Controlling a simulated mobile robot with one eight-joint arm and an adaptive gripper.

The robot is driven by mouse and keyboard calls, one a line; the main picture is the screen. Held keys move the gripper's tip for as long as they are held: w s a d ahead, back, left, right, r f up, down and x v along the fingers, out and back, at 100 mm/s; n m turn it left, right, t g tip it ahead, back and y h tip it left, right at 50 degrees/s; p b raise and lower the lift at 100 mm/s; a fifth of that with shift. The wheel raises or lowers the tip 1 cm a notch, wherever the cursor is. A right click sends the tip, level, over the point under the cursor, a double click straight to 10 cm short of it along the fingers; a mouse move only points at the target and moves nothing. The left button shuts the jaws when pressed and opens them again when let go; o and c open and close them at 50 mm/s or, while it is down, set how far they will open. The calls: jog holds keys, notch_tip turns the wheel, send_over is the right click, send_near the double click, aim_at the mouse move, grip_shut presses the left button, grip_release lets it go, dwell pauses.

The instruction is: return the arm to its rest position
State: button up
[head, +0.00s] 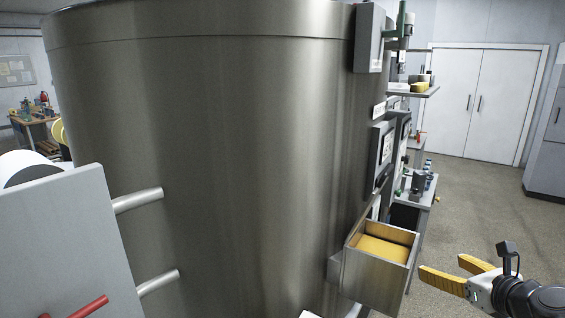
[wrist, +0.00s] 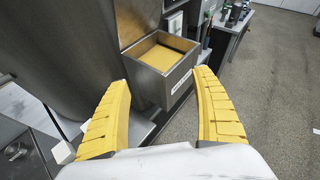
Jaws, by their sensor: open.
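My gripper (head: 440,268) is at the lower right of the head view, to the right of an open metal box (head: 375,282) fixed by the big steel tank. Its two yellow fingers are spread apart with nothing between them. In the wrist view my gripper (wrist: 160,108) also shows open, its fingers pointing towards the box (wrist: 163,88). The box holds a yellow mass and has a white label on its front. The gripper is apart from the box. Most of my arm is out of view.
The large steel tank (head: 215,160) fills the middle of the head view. A grey panel (head: 70,245) with pipes stands at the left. Shelves and benches (head: 415,185) line the tank's right side. The floor (head: 480,205) towards the white double doors (head: 485,100) is open.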

jog(key=a+f+n+g+b, duration=0.2)
jog(key=a+f+n, duration=0.2)
jog(key=a+n, duration=0.3)
jog(key=s+a+f+n+g+b, duration=0.1)
jog(key=s+a+f+n+b, duration=0.1)
jog(key=n, duration=0.6)
jog(key=s+a+f+n+g+h+b, duration=0.1)
jog(key=s+a+f+n, duration=0.2)
jog(key=s+a+n, duration=0.2)
jog(key=s+a+f+n+g+b, duration=0.2)
jog(key=s+a+n, duration=0.2)
jog(key=n, duration=0.9)
jog(key=s, duration=0.3)
jog(key=shift+s+f+h+b, duration=0.15)
jog(key=shift+f+h+b, duration=0.15)
jog(key=shift+f+b, duration=0.1)
jog(key=shift+a, duration=0.1)
